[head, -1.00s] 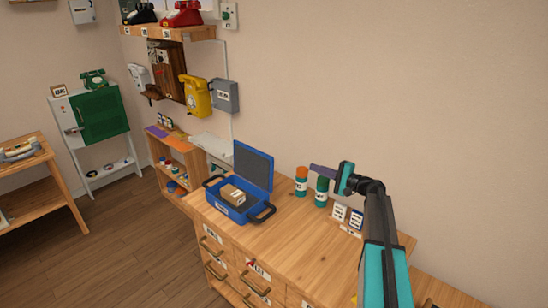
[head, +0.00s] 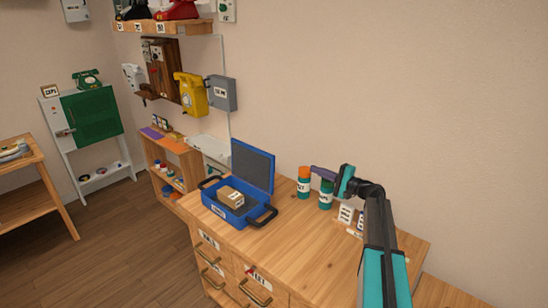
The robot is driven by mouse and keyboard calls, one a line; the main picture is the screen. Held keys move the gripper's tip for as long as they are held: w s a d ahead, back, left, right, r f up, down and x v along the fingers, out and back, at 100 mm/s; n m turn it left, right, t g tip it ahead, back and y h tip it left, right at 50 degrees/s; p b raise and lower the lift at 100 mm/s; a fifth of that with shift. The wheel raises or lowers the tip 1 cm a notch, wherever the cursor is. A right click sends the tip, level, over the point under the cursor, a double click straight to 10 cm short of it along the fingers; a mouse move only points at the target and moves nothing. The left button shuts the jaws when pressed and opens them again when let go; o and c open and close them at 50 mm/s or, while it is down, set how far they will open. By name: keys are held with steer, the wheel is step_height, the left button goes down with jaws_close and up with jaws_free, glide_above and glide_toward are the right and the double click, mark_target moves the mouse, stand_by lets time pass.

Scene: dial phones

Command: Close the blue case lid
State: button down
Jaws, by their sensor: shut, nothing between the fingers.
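The blue case (head: 240,212) sits on the left end of the wooden drawer cabinet, with black handles at its sides. Its lid (head: 253,166) stands open and upright at the back, showing a dark grey lining. A small brown box (head: 231,196) lies inside the case. My gripper (head: 315,170) is shut and empty, pointing left, to the right of the lid and apart from it.
Small labelled cards (head: 346,214) stand further right. The cabinet top (head: 290,238) is clear in front. A yellow phone (head: 191,94) hangs on the wall behind.

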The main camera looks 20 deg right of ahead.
steer(key=shift+w, duration=0.15)
steer(key=s+a+p+x, duration=0.1)
steer(key=p+x, duration=0.4)
steer(key=x, duration=0.5)
steer(key=s+a+p+x, duration=0.1)
steer(key=a+p+x, duration=0.1)
steer(key=p+x, duration=0.4)
steer(key=shift+r+x, duration=0.35)
steer(key=shift+x, duration=1.9)
steer(key=shift+s+a, duration=0.1)
steer(key=shift+a, duration=0.05)
steer(key=shift+s+a+b, duration=0.15)
steer(key=shift+a+b, duration=0.05)
steer(key=shift+b, duration=0.55)
